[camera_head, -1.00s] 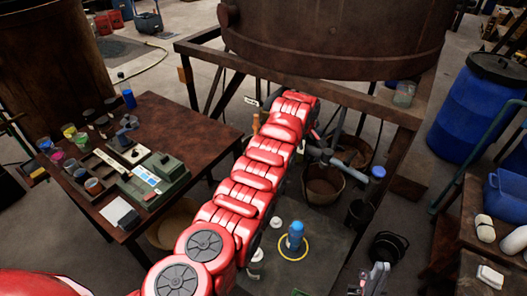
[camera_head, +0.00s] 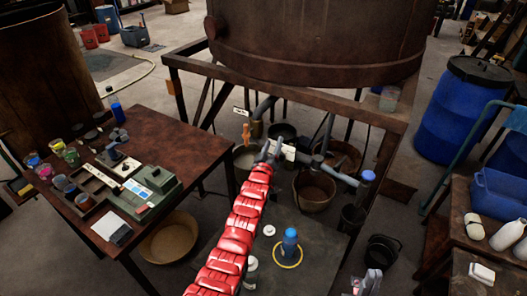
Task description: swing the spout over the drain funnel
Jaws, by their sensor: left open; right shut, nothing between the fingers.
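A grey pipe that looks like the spout (camera_head: 343,177) runs below the big brown vat (camera_head: 320,40), with a blue-capped end (camera_head: 367,177) at its right. My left gripper (camera_head: 271,149) is open at the end of the red arm, beside the grey pipework under the vat. Whether it touches the pipe I cannot tell. Which vessel below is the drain funnel I cannot tell; a brown bucket (camera_head: 314,192) stands under the pipe. My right gripper (camera_head: 370,284) is shut and empty at the bottom edge, partly cut off.
The vat's brown frame (camera_head: 290,92) crosses above the pipework. A cluttered table (camera_head: 165,135) stands left, and a bench with bottles (camera_head: 460,190) right. A blue cylinder stands within a yellow ring (camera_head: 287,263) on the dark platform. Black buckets (camera_head: 383,252) stand at right.

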